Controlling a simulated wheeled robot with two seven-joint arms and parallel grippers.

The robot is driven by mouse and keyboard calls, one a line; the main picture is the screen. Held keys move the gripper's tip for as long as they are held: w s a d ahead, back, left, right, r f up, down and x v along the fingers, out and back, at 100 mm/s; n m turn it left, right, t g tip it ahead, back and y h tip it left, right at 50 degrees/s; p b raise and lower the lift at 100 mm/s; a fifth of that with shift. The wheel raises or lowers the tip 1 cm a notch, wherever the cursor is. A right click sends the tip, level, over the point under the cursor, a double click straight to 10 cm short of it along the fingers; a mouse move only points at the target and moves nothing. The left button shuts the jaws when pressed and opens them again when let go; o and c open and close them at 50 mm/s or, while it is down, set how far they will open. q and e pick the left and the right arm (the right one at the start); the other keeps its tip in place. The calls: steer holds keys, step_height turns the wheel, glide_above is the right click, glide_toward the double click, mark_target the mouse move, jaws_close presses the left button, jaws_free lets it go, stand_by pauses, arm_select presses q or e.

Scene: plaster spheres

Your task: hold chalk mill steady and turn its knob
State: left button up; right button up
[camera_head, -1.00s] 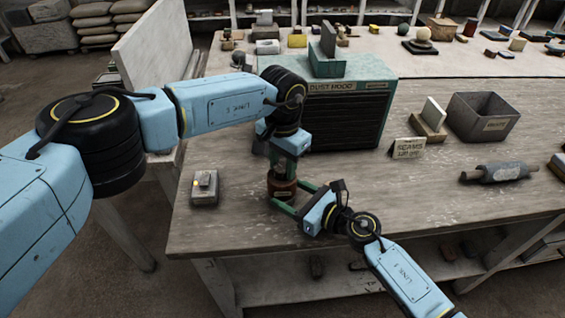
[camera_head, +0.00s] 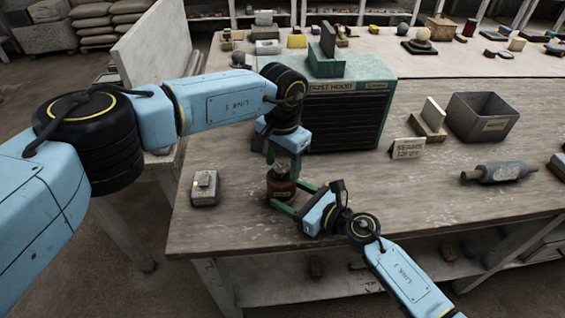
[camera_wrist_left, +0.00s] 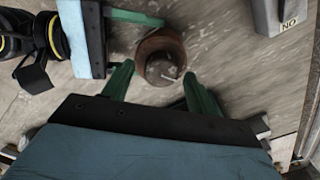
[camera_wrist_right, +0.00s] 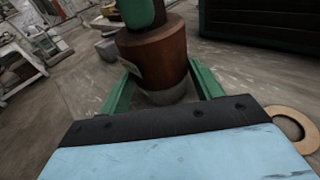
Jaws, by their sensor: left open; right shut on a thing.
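The chalk mill (camera_head: 278,187) is a brown, round-bodied thing upright near the table's front left. It also shows in the right wrist view (camera_wrist_right: 160,52), with a pale label on its side. My right gripper (camera_head: 285,195) is shut on the mill's body, one finger on each side. My left gripper (camera_head: 283,163) points down from above the mill, its fingers open. In the left wrist view the mill's dark round top with its knob (camera_wrist_left: 165,66) lies between and just beyond the spread fingertips, apart from them. In the head view the left fingers partly cover the knob.
The green dust hood (camera_head: 345,118) stands close behind the mill. A sign (camera_head: 407,149), a grey bin (camera_head: 485,118) and a roller (camera_head: 497,173) are to the right.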

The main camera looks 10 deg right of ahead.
arm_select(q)
step_height(320, 180, up, 12)
steer(key=shift+f, duration=0.2)
steer(key=shift+c, duration=0.2)
steer(key=s+d+f+n+g+h, duration=0.4)
steer(key=s+d+n+h, duration=0.4)
steer(key=d+h, duration=0.2)
steer(key=n+t+h, duration=0.3)
steer(key=n+t, duration=1.3)
steer(key=n, duration=1.2)
glide_toward(282, 167)
steer(key=x, duration=0.6)
steer(key=f+x, duration=0.1)
steer(key=x, duration=0.3)
steer(key=shift+a, duration=0.1)
steer(key=shift+c, duration=0.3)
